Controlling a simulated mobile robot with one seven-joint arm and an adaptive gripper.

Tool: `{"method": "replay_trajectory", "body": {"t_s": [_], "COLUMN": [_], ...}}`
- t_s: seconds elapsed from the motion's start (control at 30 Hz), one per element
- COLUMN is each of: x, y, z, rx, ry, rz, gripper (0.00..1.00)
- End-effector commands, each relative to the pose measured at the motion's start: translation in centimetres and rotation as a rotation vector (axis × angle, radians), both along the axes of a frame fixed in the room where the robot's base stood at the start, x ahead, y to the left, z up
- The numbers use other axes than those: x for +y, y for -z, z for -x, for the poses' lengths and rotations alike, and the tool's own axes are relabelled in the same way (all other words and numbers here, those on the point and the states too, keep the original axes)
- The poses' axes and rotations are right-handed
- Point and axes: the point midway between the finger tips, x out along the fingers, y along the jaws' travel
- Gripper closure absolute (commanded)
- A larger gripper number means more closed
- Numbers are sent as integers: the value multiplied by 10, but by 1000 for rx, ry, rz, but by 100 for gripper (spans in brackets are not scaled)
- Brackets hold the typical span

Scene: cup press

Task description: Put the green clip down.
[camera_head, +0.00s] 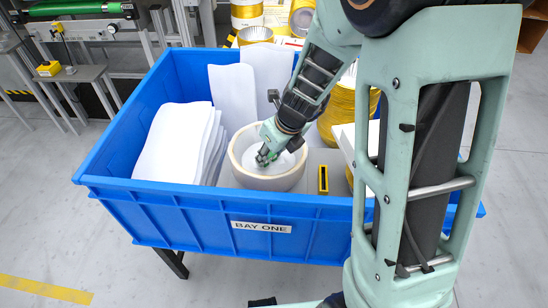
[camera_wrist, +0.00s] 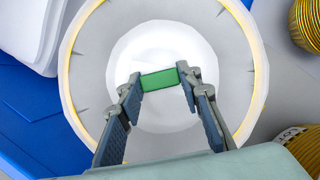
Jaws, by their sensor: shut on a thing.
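The green clip (camera_wrist: 160,80) is between the two fingertips of my gripper (camera_wrist: 160,85) in the wrist view. My gripper is shut on it, one finger at each end. Behind the clip is a round, cream-coloured bowl (camera_wrist: 88,75) with a white inner bottom. In the head view my gripper (camera_head: 264,158) points down into this bowl (camera_head: 265,181), inside its rim. I cannot tell whether the clip touches the bowl's bottom. In the head view the clip cannot be made out clearly at the fingertips.
The bowl stands in a blue bin (camera_head: 180,208) labelled BAY ONE. White sheets (camera_head: 178,145) stand left of the bowl, and golden ribbed stacks (camera_head: 345,110) stand to the right. A small yellow and black block (camera_head: 323,180) is just right of the bowl.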

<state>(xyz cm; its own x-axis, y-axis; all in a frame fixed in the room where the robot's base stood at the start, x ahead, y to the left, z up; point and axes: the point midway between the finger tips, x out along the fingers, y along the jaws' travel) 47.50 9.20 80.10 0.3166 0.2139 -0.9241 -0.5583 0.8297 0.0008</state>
Motion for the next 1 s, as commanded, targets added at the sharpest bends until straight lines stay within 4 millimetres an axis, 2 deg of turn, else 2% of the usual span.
{"method": "replay_trajectory", "body": {"t_s": [0.03, 0.4, 0.43, 0.57, 0.87, 1.0], "x": [2, 2, 2, 2, 2, 0], "y": [5, 7, 6, 5, 4, -10], "z": [0, 0, 0, 0, 0, 2], "rx": [-1, 0, -1, -1, -1, -3], "ry": [-1, 0, 0, 0, 0, 0], "rz": [0, 0, -1, -1, -1, -1], "gripper": [79, 79, 65, 51, 50, 50]}}
